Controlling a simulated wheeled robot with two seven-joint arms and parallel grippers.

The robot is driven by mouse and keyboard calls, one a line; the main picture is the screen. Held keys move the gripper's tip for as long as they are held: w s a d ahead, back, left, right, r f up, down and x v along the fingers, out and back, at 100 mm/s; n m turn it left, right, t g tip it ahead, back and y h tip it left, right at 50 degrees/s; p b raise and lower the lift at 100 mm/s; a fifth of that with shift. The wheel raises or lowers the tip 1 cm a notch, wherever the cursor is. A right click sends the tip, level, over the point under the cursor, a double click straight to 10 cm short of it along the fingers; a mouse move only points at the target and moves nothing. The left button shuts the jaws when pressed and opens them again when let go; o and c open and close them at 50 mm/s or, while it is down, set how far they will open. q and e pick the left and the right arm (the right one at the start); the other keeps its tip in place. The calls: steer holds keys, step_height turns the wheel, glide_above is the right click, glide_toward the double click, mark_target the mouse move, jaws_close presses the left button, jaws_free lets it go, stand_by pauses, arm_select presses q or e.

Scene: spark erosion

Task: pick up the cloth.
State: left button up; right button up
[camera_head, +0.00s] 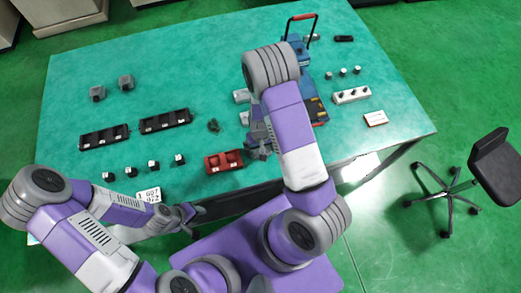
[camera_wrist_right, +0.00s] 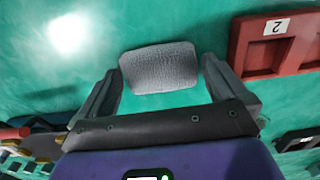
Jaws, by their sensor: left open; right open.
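The cloth (camera_wrist_right: 158,68) is a grey, textured, folded pad lying on the green table in the right wrist view. My right gripper (camera_wrist_right: 161,76) is open, with one finger to each side of the cloth; I cannot tell whether they touch it. In the head view the right gripper (camera_head: 262,150) is over the table just right of the red tray, and I cannot make out the cloth there, where my arm and gripper block the view. My left gripper (camera_head: 189,215) is open and empty near the table's front edge, away from the cloth.
The red tray (camera_wrist_right: 240,60) stands beside the cloth. Dark trays (camera_head: 105,136), several small blocks and a number card (camera_head: 148,195) lie at left. An office chair (camera_head: 497,165) stands at right.

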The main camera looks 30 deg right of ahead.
steer(key=c, duration=0.8)
steer(key=shift+o, duration=0.2)
step_height(320, 180, up, 10)
steer(key=p, duration=0.2)
